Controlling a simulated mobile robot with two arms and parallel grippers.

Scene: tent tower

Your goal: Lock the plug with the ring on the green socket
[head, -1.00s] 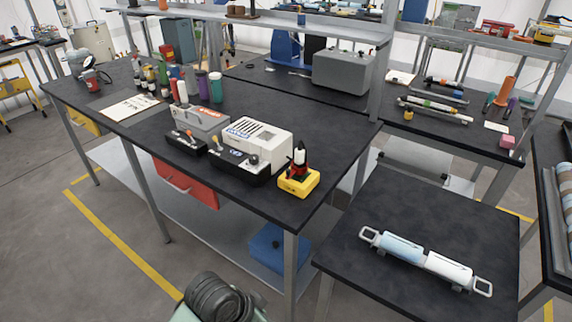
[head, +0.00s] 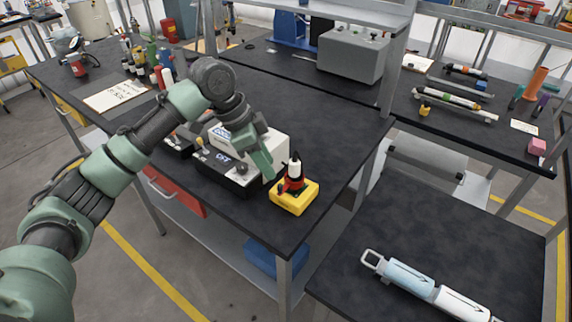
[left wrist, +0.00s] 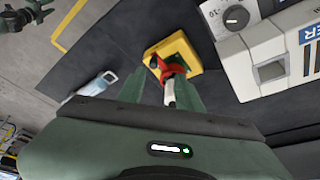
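A yellow block (head: 296,203) sits at the near right corner of the long dark bench. On it stands an upright plug (head: 294,170), white with a dark tip, with a red ring-like part (head: 293,184) around its lower end. My left gripper (head: 263,165) is just left of the plug, pointing down. In the left wrist view its fingers (left wrist: 162,88) are apart, with the white plug (left wrist: 168,93) showing between them and the yellow block (left wrist: 182,45) beyond. A dark green piece (left wrist: 30,12) at the wrist view's corner may be my right gripper.
A white and black device (head: 233,166) stands close left of the yellow block, partly behind my left arm. A light blue and white cylinder with end handles (head: 410,280) lies on the right table (head: 430,220). The bench (head: 345,140) behind and right of the block is clear.

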